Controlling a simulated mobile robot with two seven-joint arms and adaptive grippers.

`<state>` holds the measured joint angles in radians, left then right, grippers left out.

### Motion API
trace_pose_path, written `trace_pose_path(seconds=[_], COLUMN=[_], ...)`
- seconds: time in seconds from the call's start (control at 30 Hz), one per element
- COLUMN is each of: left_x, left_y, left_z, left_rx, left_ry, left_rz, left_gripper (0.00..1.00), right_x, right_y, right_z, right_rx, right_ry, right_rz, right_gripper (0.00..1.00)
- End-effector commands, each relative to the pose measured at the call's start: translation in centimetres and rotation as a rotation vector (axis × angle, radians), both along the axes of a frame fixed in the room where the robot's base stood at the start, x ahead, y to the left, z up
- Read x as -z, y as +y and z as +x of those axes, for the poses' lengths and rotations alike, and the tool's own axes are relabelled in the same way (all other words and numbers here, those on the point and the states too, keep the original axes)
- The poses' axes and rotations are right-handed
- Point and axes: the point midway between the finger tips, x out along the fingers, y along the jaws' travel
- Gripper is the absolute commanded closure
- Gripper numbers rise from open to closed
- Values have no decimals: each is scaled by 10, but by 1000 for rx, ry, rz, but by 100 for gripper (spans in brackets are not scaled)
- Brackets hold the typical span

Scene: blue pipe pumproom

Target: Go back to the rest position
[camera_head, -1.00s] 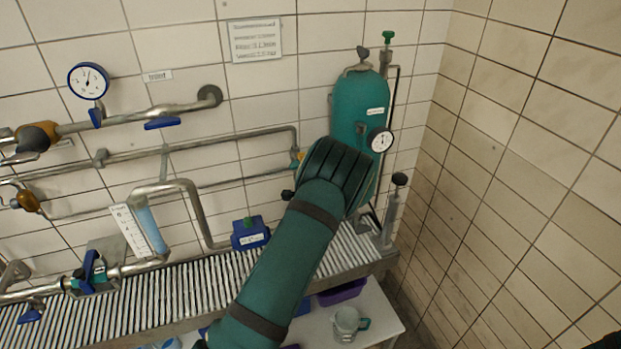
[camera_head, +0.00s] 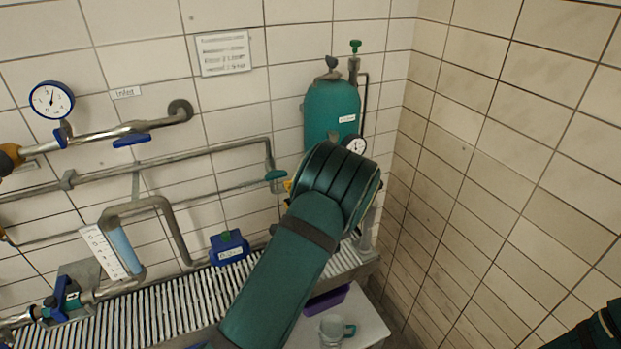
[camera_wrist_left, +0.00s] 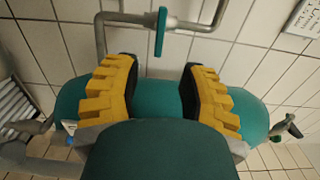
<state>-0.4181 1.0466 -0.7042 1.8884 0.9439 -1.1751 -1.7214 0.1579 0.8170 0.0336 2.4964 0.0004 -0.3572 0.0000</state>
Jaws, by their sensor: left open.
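My left gripper (camera_wrist_left: 158,72) is open in the left wrist view, its two yellow ribbed fingers apart with nothing between them. Past the fingertips, a teal valve handle (camera_wrist_left: 160,32) hangs on a grey pipe; a gap seems to remain. The green tank (camera_wrist_left: 155,98) lies behind the fingers. In the head view my left arm reaches up from the bottom and its wrist hides most of the gripper. The teal handle (camera_head: 275,176) shows just left of the wrist. The right gripper is not in view; part of my right arm shows at the lower right corner.
The green tank (camera_head: 331,112) stands close behind my left wrist, with a gauge (camera_head: 355,145) beside it. Pipes, a blue valve box (camera_head: 229,248) and a slatted shelf (camera_head: 170,308) are at left. A mug (camera_head: 333,330) stands below. The tiled right wall is bare.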

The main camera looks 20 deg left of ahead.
Motion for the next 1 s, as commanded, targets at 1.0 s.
trace_pose_path(seconds=[1.0], left_x=[305], left_y=[-215], left_z=[-242], left_rx=[-353], left_ry=[328], left_rz=[-1788], left_gripper=[59], right_x=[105], right_y=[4], right_z=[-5], right_rx=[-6], right_ry=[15], right_rz=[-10], right_gripper=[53])
